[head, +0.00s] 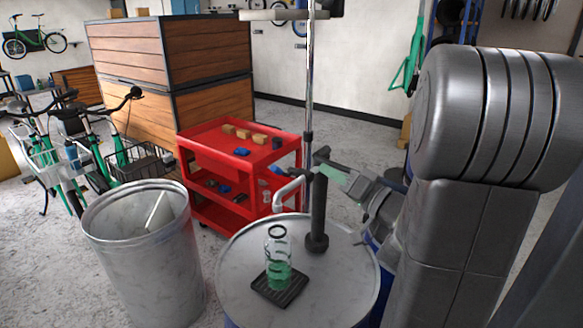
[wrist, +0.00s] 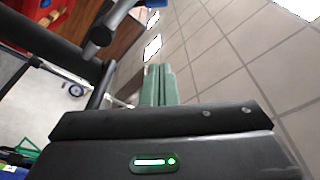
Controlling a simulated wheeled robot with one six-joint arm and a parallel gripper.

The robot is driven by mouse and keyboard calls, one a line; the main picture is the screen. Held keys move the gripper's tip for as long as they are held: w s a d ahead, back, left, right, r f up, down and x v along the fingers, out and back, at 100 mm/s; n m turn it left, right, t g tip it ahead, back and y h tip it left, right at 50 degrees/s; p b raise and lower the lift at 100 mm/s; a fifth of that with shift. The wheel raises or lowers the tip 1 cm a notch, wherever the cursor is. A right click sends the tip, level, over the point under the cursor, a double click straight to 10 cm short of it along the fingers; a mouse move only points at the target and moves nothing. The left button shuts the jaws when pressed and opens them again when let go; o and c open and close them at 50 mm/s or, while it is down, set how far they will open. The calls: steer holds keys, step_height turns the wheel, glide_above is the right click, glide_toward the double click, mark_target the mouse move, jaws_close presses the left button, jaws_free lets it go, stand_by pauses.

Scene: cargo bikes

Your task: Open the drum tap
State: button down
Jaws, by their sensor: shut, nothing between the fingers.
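A drum (head: 340,285) with a pale round top stands at the front centre. A black upright post (head: 319,210) rises from its top, with a light grey bent spout (head: 290,188) on its left side. A clear bottle with green liquid (head: 279,262) stands on a black slatted tray below the spout. My gripper (head: 326,170) is beside the upper post, its green fingers shut and empty. The fingers also show in the wrist view (wrist: 158,84), near a dark rod with a rounded grey end (wrist: 99,37). I cannot tell which part is the tap handle, or whether the fingers touch it.
A metal bin (head: 145,250) stands left of the drum. A red cart (head: 235,150) with small items is behind it, before wooden crates (head: 175,50). A thin chrome pole (head: 309,80) rises behind the post. Green bikes (head: 80,150) stand at left.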

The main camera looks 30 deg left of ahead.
mark_target(280, 171)
steer(key=a, duration=0.3)
steer(key=a+p, duration=0.1)
steer(key=a, duration=0.2)
steer(key=a+p, duration=0.1)
steer(key=a, duration=0.2)
steer(key=shift+a+f, duration=0.3)
steer(key=shift+f, duration=0.1)
steer(key=shift+s+a+f, duration=0.2)
steer(key=shift+s+f, duration=0.05)
steer(key=shift+f, duration=0.05)
steer(key=shift+f+n+b, duration=0.45)
steer(key=shift+n+b, duration=0.05)
steer(key=shift+b, duration=0.55)
steer(key=n+b, duration=0.1)
steer(key=b, duration=0.1)
steer(key=n+g+b, duration=0.1)
steer(key=n+b, duration=0.1)
steer(key=f+n+y+b, duration=0.1)
steer(key=n+b, duration=0.1)
steer(key=shift+s+g, duration=0.3)
steer(key=shift+s, duration=0.1)
steer(key=shift+s+n+b, duration=0.1)
steer(key=shift+n+b, duration=0.5)
steer(key=shift+r, duration=0.15)
